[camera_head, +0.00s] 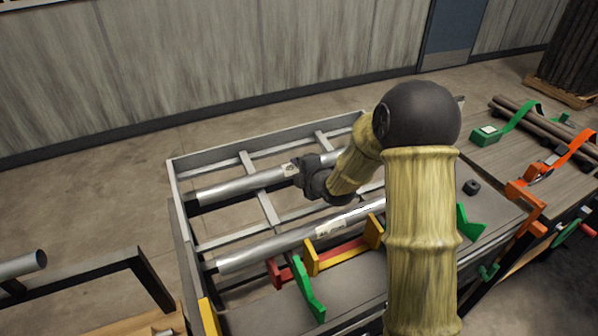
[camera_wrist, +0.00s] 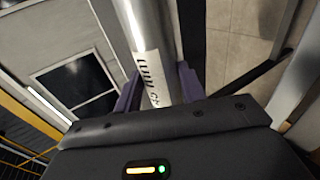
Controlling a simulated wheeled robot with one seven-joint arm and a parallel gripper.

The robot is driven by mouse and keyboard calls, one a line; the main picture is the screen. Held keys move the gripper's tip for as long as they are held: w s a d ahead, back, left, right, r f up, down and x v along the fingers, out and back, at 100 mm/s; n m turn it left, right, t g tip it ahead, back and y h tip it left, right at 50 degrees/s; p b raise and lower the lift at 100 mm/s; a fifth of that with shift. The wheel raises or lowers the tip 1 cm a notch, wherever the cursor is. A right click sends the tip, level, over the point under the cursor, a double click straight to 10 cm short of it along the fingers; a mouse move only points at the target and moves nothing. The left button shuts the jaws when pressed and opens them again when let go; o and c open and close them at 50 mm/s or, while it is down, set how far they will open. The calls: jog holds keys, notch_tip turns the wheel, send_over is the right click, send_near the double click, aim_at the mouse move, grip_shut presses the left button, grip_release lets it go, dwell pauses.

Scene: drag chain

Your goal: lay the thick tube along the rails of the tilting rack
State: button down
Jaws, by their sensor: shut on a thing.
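The thick tube (camera_head: 240,185), a silvery metal pipe with a white label, lies at the far side of the tilting rack (camera_head: 215,147), roughly parallel to the rack's far edge. My gripper (camera_head: 294,168) is shut around it at the label. In the wrist view, the tube (camera_wrist: 153,25) runs between the two purple fingers of my gripper (camera_wrist: 160,88). My arm hides the tube's right part. I cannot tell whether the tube rests fully on the rack's rails (camera_head: 265,208).
A second labelled metal tube (camera_head: 265,252) lies along the rack's near side. Red, yellow and green brackets (camera_head: 308,290) stand in front of it. At right, a table carries brown pipes (camera_head: 530,120) and green and orange clamps (camera_head: 540,172). Another tube end (camera_head: 22,265) shows at left.

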jog(key=shift+r, duration=0.1)
jog(key=c, duration=0.7)
grip_release()
jog(key=shift+c, duration=0.2)
jog(key=v, duration=1.7)
jog(key=shift+s+d, duration=0.15)
jog(key=shift+s, duration=0.05)
